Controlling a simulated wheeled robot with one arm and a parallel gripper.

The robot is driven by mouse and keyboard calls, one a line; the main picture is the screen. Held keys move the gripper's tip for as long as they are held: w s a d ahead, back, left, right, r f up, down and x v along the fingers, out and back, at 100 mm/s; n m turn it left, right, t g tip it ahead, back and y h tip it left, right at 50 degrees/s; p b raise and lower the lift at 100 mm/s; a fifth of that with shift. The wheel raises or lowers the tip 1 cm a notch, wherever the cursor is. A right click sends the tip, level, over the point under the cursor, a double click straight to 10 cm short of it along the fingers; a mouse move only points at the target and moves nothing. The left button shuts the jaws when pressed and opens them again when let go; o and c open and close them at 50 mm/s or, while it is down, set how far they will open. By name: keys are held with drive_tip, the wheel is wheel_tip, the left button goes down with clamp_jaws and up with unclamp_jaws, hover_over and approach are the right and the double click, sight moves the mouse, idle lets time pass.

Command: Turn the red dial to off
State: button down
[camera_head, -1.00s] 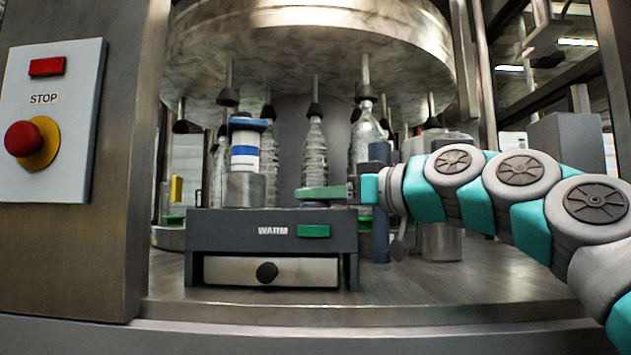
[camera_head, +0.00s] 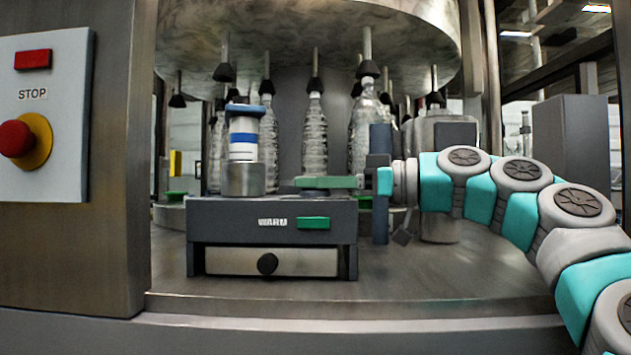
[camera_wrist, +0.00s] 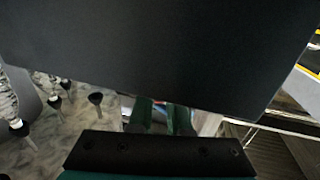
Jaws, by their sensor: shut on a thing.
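The only red round control I see is the red knob (camera_head: 15,139) on a yellow round base (camera_head: 42,141), on the pale STOP panel (camera_head: 60,185) at the left of the head view. Its setting cannot be read. My gripper (camera_head: 305,183) is far to the right of it, level above the dark grey box with its green fingers pointing left. The fingers also show in the wrist view (camera_wrist: 162,118), where a large dark surface (camera_wrist: 160,50) hides their tips. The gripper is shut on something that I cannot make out.
The dark grey box (camera_head: 222,217) has a green button (camera_head: 313,223) and a drawer with a black knob (camera_head: 267,264). A white and blue container (camera_head: 243,145) stands on it. Clear bottles (camera_head: 315,140) stand behind. The metal deck in front (camera_head: 400,285) is clear.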

drive_tip(key=c, duration=0.9)
unclamp_jaws()
drive_tip(key=shift+o, duration=0.2)
drive_tip(key=shift+f+t+b, duration=0.1)
drive_tip(key=shift+t+b, duration=0.3)
drive_tip(key=shift+b, duration=0.05)
